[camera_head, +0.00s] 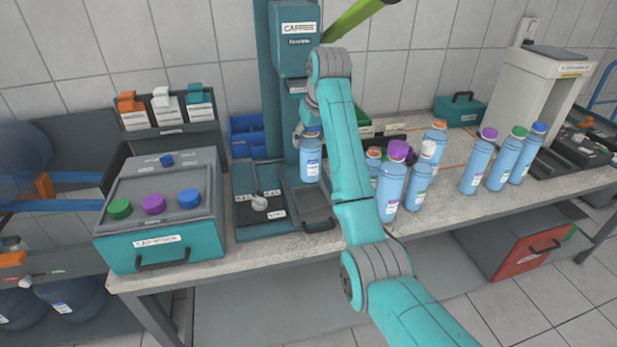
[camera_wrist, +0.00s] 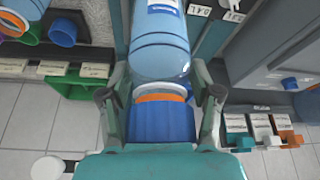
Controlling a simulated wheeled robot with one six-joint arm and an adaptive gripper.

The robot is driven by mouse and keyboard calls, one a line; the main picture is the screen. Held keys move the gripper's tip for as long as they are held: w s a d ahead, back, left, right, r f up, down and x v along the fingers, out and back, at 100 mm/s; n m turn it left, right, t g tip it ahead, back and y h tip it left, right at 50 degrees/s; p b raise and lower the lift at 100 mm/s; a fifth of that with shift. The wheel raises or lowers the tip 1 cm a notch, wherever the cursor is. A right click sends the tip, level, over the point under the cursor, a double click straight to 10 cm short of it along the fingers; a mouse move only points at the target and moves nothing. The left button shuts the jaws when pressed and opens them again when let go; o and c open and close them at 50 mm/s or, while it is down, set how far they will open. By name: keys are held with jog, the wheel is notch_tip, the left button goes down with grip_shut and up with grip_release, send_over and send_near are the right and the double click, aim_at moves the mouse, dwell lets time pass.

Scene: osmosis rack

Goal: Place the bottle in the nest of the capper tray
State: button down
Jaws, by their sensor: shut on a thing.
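The held bottle (camera_head: 311,161) is light blue with a white label. It looks upright in the head view, in front of the capper column and over the back part of the capper tray (camera_head: 317,224). My gripper (camera_head: 307,129) is shut at the top of this bottle. In the wrist view the gripper fingers (camera_wrist: 162,108) stand either side of its blue cap and orange collar, and the bottle body (camera_wrist: 160,48) extends away from them. I cannot tell whether the bottle's base touches the tray. The nest is not clearly visible. The capper head (camera_head: 294,40) is above.
Several capped bottles (camera_head: 480,165) stand right of my arm. A teal cap box (camera_head: 160,245) with coloured caps is at the left. A lever panel (camera_head: 260,203) adjoins the tray on its left. Blue bins (camera_head: 247,137) stand behind. A green handle (camera_head: 352,20) sticks out from the capper.

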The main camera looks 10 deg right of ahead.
aim_at(310, 165)
notch_tip(310, 165, down, 9)
jog(key=shift+r, duration=0.2)
jog(key=shift+f, duration=0.15)
jog(key=shift+c, duration=1.2)
grip_release()
